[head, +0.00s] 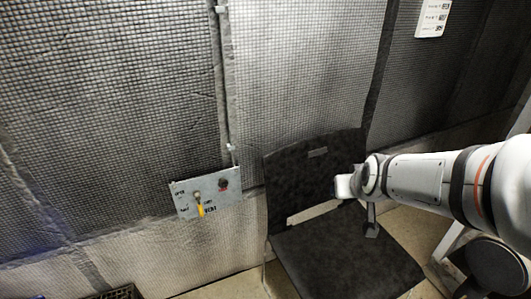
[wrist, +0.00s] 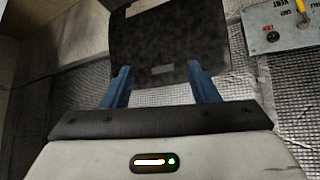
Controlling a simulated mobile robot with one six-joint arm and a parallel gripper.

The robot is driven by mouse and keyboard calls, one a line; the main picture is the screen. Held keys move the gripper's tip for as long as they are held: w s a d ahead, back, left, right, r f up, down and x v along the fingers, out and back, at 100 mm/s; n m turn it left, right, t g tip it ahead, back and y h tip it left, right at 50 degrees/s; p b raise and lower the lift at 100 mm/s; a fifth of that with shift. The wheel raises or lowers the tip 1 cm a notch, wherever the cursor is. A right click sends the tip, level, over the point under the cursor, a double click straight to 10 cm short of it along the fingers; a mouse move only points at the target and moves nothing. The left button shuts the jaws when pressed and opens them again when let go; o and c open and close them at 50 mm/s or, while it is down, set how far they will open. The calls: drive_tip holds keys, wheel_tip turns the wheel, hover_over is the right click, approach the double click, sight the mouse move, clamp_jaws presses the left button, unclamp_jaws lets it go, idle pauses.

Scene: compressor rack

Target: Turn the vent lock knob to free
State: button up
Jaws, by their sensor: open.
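A small dark knob (head: 223,184) with a red mark beside it sits at the upper right of a light grey panel (head: 182,206) on the wall. In the wrist view the knob (wrist: 273,36) is at the upper right, on the panel (wrist: 285,42). Its setting is too small to read. A yellow-handled lever (head: 200,209) is on the same panel, left of and below the knob. My gripper (wrist: 159,67) is open, its two blue fingers apart with nothing between them. It is well to the right of the panel in the head view and touches neither knob nor lever.
A black chair (head: 345,255) stands right of the panel, below my arm; its back (wrist: 170,40) fills the view beyond my fingers. A mesh-covered wall (head: 110,100) runs behind, with a thin vertical pipe (head: 224,80) above the panel. A dark grate (head: 120,293) is at lower left.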

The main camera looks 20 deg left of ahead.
drive_tip(key=w+a+f+n+t+b, duration=0.1)
drive_tip(key=w+a+f+b, duration=0.1)
drive_tip(key=w+a+f, duration=0.25)
drive_tip(key=n+t+y+b, duration=0.55)
drive_tip(key=y+b, duration=0.35)
drive_tip(key=b, duration=0.2)
approach(224, 184)
drive_tip(key=x, duration=0.7)
drive_tip(key=shift+w+a+f, duration=0.1)
drive_tip(key=shift+w+a, duration=0.15)
drive_tip(key=shift+a, duration=0.05)
drive_tip(key=shift+c, duration=0.2)
